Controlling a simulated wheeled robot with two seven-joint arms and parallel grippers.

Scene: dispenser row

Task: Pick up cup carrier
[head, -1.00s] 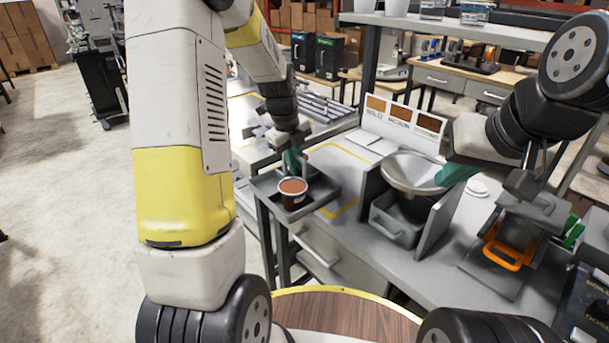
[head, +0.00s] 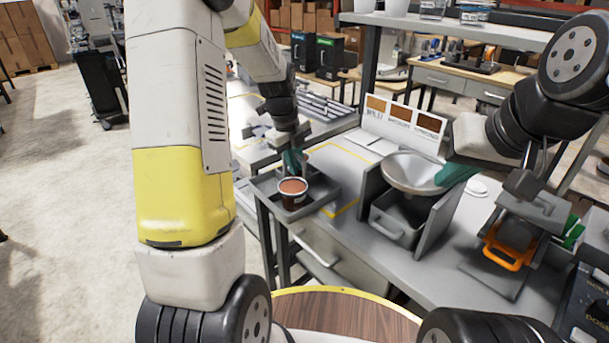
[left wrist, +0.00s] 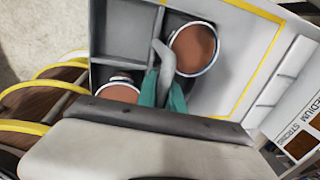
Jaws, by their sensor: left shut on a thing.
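The cup carrier (head: 323,201) is a grey tray with low walls at the left end of the bench. In the left wrist view the carrier (left wrist: 122,15) shows dividers, a raised middle handle (left wrist: 163,58) and two cups of brown contents, one in the upper right (left wrist: 193,48) and one partly hidden in the lower left (left wrist: 117,93). My left gripper (head: 293,160) is shut on the handle, its teal fingers (left wrist: 162,90) on both sides. I cannot tell whether the carrier touches the bench. My right gripper's teal fingers (head: 455,174) are at the funnel's right rim; their opening is unclear.
A grey funnel (head: 412,170) stands over a grey drawer bin (head: 393,222) to the right of the carrier. Farther right is a unit with an orange handle (head: 507,254). A yellow outline (head: 345,208) marks bare bench beside the carrier.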

